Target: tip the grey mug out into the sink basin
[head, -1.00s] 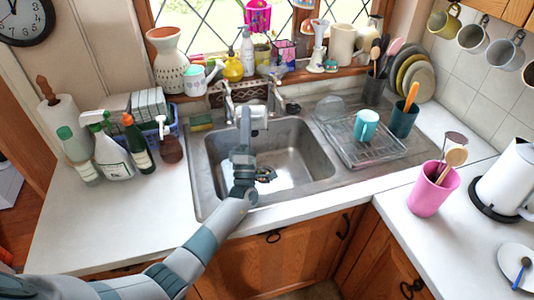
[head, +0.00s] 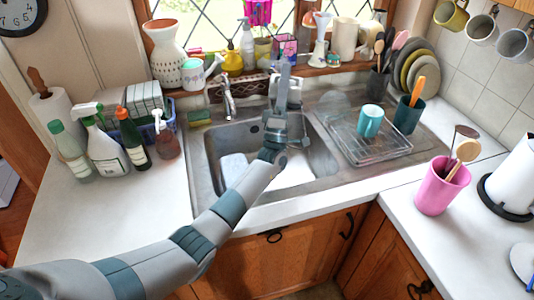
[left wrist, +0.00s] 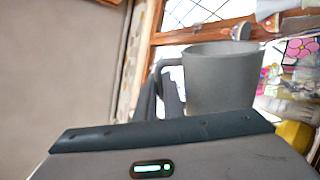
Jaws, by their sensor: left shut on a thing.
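The grey mug (left wrist: 222,78) is close up in the left wrist view, rim toward the top of the picture. My left gripper (head: 283,85) is shut on it; the dark fingers (left wrist: 170,88) are at its left side in the wrist view. The mug's contents cannot be seen. In the head view my gripper mostly hides the mug. The sink basin (head: 222,145) is a grey metal bowl in the counter. My left gripper shows over its back edge, near the taps, with my forearm crossing the basin's front. My right gripper is not in view.
A tap (head: 228,100) stands behind the basin. A drying rack (head: 375,148) with a teal mug (head: 370,121) is to its right. Spray bottles (head: 107,150) stand left. A crowded windowsill (head: 330,68) runs behind. The counter front left (head: 90,220) is clear.

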